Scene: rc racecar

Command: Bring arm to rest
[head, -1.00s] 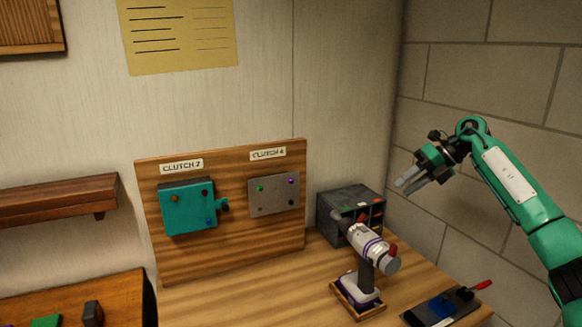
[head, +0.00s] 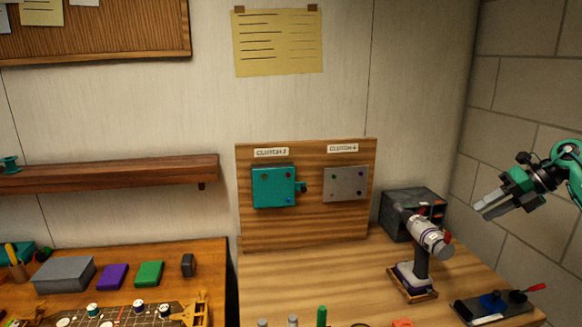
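My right gripper (head: 492,205) is at the right side of the head view, raised above the right part of the bench. Its grey fingers point left and down, and nothing shows between them. The fingers overlap from this angle, so I cannot tell how far apart they are. A white and purple power drill (head: 428,240) stands upright in a wooden holder below and left of the gripper, apart from it. My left gripper is not in view.
A wooden board (head: 308,228) holds a teal plate (head: 272,187) and a grey plate (head: 345,183). A dark drawer box (head: 400,212) stands beside it. A dark tray (head: 480,308) lies front right. A wall shelf (head: 110,178) is left. The middle benchtop (head: 320,275) is mostly clear.

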